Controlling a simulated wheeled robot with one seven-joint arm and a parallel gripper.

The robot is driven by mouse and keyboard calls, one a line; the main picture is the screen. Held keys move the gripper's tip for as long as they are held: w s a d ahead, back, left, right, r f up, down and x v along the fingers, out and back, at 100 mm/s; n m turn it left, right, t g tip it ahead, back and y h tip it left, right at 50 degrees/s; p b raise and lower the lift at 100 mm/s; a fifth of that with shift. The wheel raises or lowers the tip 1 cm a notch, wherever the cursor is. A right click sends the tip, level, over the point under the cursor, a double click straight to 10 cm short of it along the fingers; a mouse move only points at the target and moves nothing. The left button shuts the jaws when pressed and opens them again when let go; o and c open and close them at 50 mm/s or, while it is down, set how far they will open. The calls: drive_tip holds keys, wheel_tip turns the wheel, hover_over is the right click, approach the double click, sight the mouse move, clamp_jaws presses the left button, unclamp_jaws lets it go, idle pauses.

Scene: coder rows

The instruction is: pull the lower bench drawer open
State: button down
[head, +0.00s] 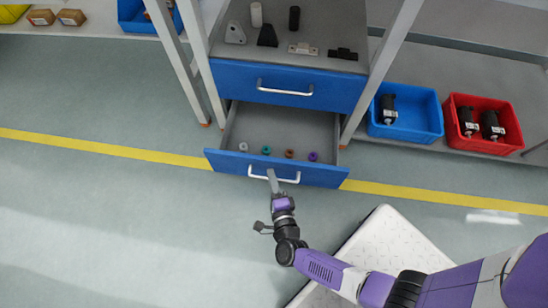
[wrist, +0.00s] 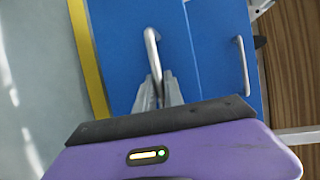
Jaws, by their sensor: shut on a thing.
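The lower bench drawer (head: 222,163) has a blue front and stands well out from the bench in the head view. Its grey inside shows several small round parts: a white one (head: 243,147), a teal one (head: 266,150), a brown one (head: 289,153) and a purple one (head: 313,156). My gripper (head: 272,175) is shut on the drawer's silver bar handle (head: 290,180). In the wrist view the fingers close on one end of that handle (wrist: 151,48), in front of the blue drawer front (wrist: 120,40).
The upper drawer (head: 235,80) is shut. A blue bin (head: 412,130) and a red bin (head: 500,145) with dark parts stand on the right shelf. A yellow floor line (head: 430,198) runs past the drawer. The floor at left is clear.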

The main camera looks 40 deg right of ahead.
drive_tip(key=shift+s+a, duration=0.9)
drive_tip(key=shift+a, duration=0.3)
drive_tip(key=c, duration=1.7)
unclamp_jaws()
drive_tip(key=shift+c, duration=0.2)
drive_tip(key=p+v, duration=0.1)
drive_tip(key=v, duration=0.6)
drive_tip(key=shift+s+a, duration=0.15)
drive_tip(key=shift+s, duration=0.2)
